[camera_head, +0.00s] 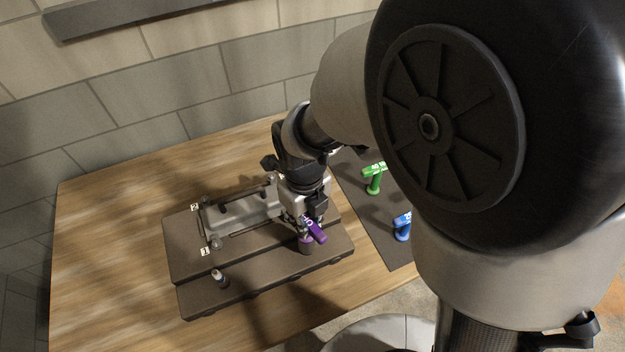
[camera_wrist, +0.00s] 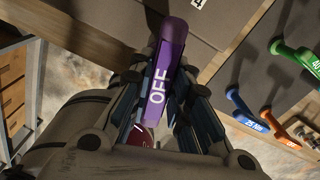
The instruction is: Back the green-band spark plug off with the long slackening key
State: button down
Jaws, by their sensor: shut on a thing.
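My gripper (camera_head: 304,222) is shut on a purple key marked OFF (camera_head: 317,232), above the right end of the dark stepped block. In the wrist view the purple key (camera_wrist: 170,50) lies between the fingers of my gripper (camera_wrist: 162,88). The key's purple foot is low over the block's front step; I cannot tell whether it sits on a plug. A small pale plug (camera_head: 217,275) stands at the left of that step; its band colour is unclear. I cannot make out any green-band spark plug.
The block (camera_head: 190,300) carries a grey metal engine part (camera_head: 235,217) with number tags. To the right, a dark mat (camera_head: 378,222) holds a green key (camera_head: 375,180) and a blue key (camera_head: 403,227). The wrist view also shows an orange key (camera_wrist: 278,125). Bare wood (camera_head: 110,260) lies left.

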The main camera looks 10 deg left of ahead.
jog(key=n, duration=0.4)
jog(key=shift+r, duration=0.1)
jog(key=n, duration=0.4)
jog(key=shift+n, duration=0.3)
jog(key=n, duration=0.4)
jog(key=shift+r, duration=0.1)
jog(key=n, duration=0.3)
jog(key=shift+n, duration=0.4)
jog(key=shift+r, duration=0.1)
jog(key=shift+r+p, duration=3.1)
jog(key=shift+r, duration=0.5)
